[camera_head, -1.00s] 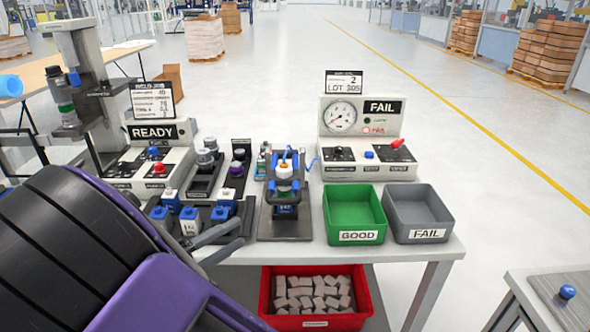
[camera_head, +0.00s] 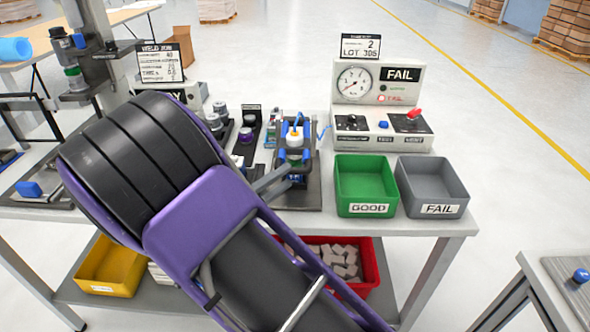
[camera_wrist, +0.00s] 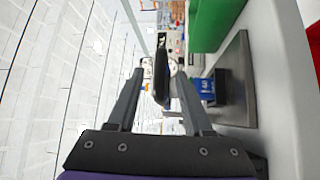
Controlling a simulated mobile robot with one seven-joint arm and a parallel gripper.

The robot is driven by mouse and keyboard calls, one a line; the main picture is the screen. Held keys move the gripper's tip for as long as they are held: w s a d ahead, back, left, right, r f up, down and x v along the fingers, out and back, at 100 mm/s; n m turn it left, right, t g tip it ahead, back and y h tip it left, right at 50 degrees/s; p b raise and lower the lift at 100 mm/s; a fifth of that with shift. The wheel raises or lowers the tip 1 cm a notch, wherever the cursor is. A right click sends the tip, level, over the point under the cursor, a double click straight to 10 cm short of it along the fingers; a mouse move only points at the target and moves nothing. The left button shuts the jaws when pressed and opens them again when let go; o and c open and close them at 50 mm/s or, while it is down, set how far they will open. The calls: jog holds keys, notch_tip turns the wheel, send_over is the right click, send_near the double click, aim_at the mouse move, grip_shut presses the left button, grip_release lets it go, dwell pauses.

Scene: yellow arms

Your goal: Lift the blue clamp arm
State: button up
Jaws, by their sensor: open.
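The test fixture stands on a dark base plate (camera_head: 310,197) left of the green bin. Its blue clamp parts (camera_head: 306,155) surround a white-and-orange-topped piece (camera_head: 294,138). My gripper (camera_head: 276,180) is in front and left of the fixture, its fingers reaching toward it. In the wrist view, the open fingers (camera_wrist: 160,78) stand apart. A dark elongated part (camera_wrist: 161,77) shows between them; I cannot tell whether it is touched. The fixture's blue block (camera_wrist: 205,88) is right of the fingers. My arm and fingers cover part of the fixture's lower left.
The green GOOD bin (camera_head: 365,190) and grey FAIL bin (camera_head: 432,187) stand right of the fixture. A gauge box (camera_head: 382,105) reading FAIL is behind them. Dark holders (camera_head: 247,140) are left of the fixture. A red crate (camera_head: 370,270) is below the table.

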aim_at(295, 171)
jog(key=shift+x, duration=2.15)
jog(key=shift+c, duration=0.3)
grip_shut()
jog(key=shift+r, duration=0.1)
